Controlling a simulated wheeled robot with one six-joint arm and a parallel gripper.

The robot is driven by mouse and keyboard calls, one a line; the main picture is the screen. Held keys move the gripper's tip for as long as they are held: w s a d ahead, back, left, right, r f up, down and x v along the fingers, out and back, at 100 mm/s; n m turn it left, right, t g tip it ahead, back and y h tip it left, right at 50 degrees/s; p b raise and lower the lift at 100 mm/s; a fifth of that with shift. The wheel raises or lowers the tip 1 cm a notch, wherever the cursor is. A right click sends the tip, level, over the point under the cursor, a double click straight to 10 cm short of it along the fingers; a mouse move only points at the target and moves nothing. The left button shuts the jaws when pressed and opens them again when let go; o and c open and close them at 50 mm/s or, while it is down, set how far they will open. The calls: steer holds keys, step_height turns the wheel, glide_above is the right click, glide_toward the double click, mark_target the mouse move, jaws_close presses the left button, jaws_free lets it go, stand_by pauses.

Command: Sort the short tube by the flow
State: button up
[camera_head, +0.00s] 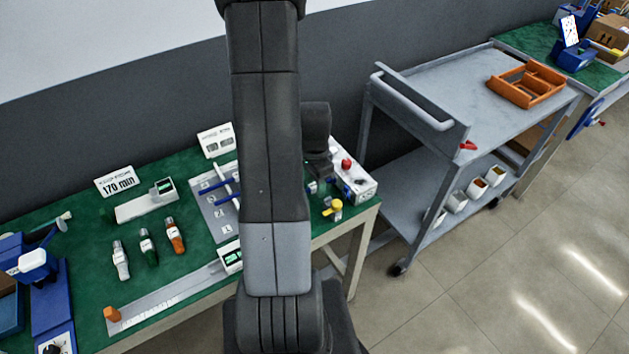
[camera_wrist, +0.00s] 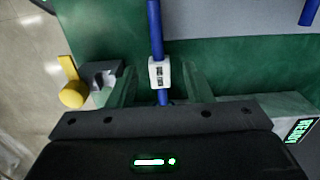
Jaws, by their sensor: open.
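A blue tube (camera_wrist: 155,28) with a white tag (camera_wrist: 159,73) runs upright through the wrist view. My gripper (camera_wrist: 158,86) is open, with one finger on each side of the tube and a visible gap on both sides. The lower end of the tube is hidden behind the gripper body. In the head view, my arm hides much of the bench, and only part of the gripper shows at its right side. More blue tubes (camera_head: 213,187) lie on a grey numbered board (camera_head: 221,229) left of the arm. A sign (camera_head: 117,182) reads "170", apparently per minute.
A yellow knob (camera_head: 335,210) and a white box (camera_head: 355,183) with a red button are at the bench's right end. A grey cart (camera_head: 440,90) carries an orange tray (camera_head: 527,84).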

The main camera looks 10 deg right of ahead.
jaws_close()
steer(key=shift+a, duration=0.2)
steer(key=shift+s+a, duration=0.25)
steer(key=shift+a, duration=0.3)
steer(key=shift+s+a, duration=0.2)
steer(key=shift+a, duration=0.35)
steer(key=shift+r, duration=0.15)
steer(key=shift+r+p, duration=1.8)
steer(key=shift+r, duration=1.1)
